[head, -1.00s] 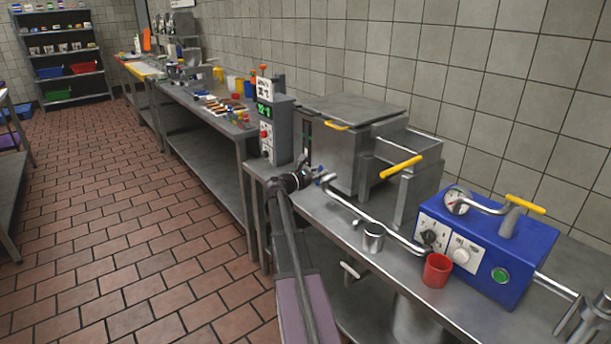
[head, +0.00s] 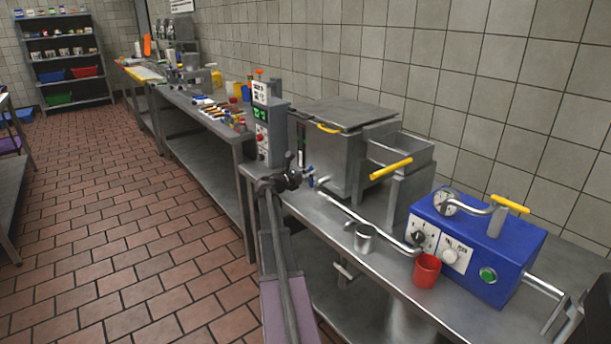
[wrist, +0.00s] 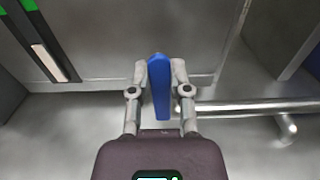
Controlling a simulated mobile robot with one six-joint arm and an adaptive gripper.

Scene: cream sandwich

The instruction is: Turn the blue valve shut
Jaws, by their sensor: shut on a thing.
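The blue valve (wrist: 160,90) shows in the wrist view as a flat blue lever between my fingers. My gripper (wrist: 160,72) is shut on it, with one fingertip against each side. The lever points lengthwise away from my palm.
A steel pipe (head: 370,218) runs right from the valve. A grey control box (head: 267,130) stands close behind my gripper. Tiled floor lies open at left.

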